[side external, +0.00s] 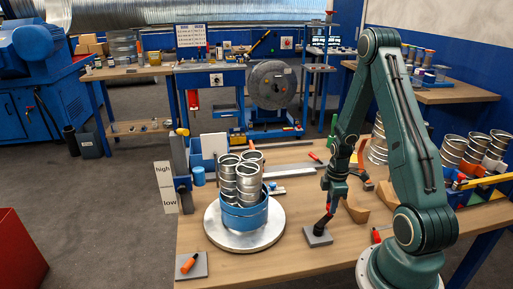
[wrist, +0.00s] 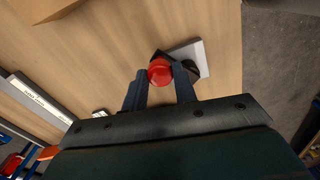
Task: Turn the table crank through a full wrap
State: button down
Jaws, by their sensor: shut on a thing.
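The crank stands on a small grey base plate (side external: 317,237) near the front of the bench; its black arm also shows in the wrist view (wrist: 190,68). Its red knob (wrist: 160,71) sits between the two fingers of my gripper (wrist: 160,84). In the side view my gripper (side external: 331,203) points down over the crank, shut on the red knob. The round pale turntable (side external: 225,237) lies to the left of the crank. A blue ring holder (side external: 244,219) on it holds several upright metal duct pieces (side external: 228,178).
A grey pad with an orange-handled tool (side external: 189,263) lies at the front left. A high/low sign (side external: 167,187) stands at the left edge. Brown curved blocks (side external: 355,209) and several metal cans (side external: 454,150) are to the right. Bench between turntable and crank is clear.

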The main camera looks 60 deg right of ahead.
jog(key=w+a+n, duration=0.6)
jog(key=w+n, duration=0.1)
jog(key=n, duration=1.3)
jog(key=shift+w, duration=0.15)
jog(key=shift+a, duration=0.1)
jog(key=c, duration=1.1)
grip_release()
jog(key=shift+r, duration=0.15)
notch_tip(320, 180, up, 14)
jog(key=shift+f, duration=0.25)
